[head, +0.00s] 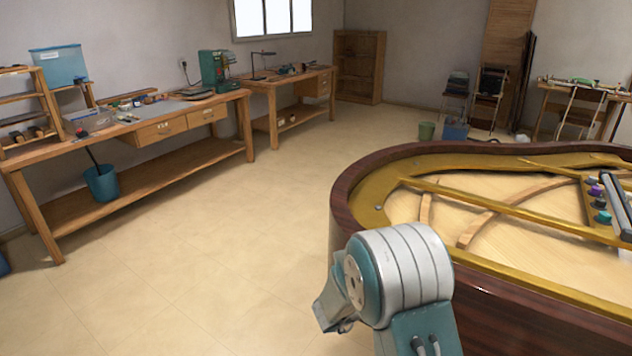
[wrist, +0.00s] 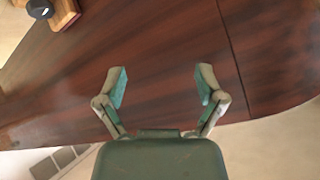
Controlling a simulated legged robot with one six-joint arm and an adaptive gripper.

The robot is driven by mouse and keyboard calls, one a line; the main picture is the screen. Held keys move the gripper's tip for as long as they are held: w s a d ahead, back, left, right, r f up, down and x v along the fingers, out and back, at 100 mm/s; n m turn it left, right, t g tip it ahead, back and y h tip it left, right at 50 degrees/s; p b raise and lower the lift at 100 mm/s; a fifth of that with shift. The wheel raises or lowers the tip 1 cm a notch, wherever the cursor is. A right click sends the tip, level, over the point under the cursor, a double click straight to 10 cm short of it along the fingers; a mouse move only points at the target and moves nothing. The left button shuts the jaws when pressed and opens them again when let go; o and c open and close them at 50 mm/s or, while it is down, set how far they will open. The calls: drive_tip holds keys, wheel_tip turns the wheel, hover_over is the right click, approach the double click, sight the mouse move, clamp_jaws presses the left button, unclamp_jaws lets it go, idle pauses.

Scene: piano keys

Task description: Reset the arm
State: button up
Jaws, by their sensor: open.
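My gripper (wrist: 161,88) shows in the wrist view with its two fingers spread apart and nothing between them. Behind the fingers is the dark reddish-brown wood of the piano (wrist: 165,45). I cannot tell how far the fingertips are from that wood. In the head view, a grey and teal part of my arm is at the bottom centre, in front of the piano's curved side (head: 345,205). The gripper's fingers are not visible in the head view.
The open piano fills the right, with a gold frame (head: 400,185) and coloured knobs (head: 598,200) inside. Wooden workbenches (head: 150,135) line the left wall. A teal bucket (head: 102,183) stands on the left bench's lower shelf. The floor (head: 220,230) between bench and piano is clear.

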drive_tip(key=a+r+n+t+y, duration=0.1)
drive_tip(key=a+r+n+y, duration=0.15)
drive_tip(key=r, duration=0.35)
drive_tip(key=a+r+n+t+y, duration=0.1)
drive_tip(key=r+y, duration=0.2)
drive_tip(key=r, duration=0.4)
drive_tip(key=s+a+r+n+y, duration=0.2)
drive_tip(key=s+r+n+y, duration=0.15)
drive_tip(key=s+r, duration=0.45)
drive_tip(key=s+d+r+n+g+h, duration=0.1)
drive_tip(key=s+d+r+n+g, duration=0.1)
drive_tip(key=s, duration=1)
drive_tip(key=s+d+r+n+g+h, duration=0.1)
drive_tip(key=s+d, duration=0.4)
drive_tip(key=s, duration=0.7)
drive_tip(key=r+n+g, duration=0.1)
drive_tip(key=n, duration=0.1)
drive_tip(key=shift+s+d+r+n, duration=0.2)
drive_tip(key=shift+s+r+n, duration=0.05)
drive_tip(key=shift+r+n, duration=0.15)
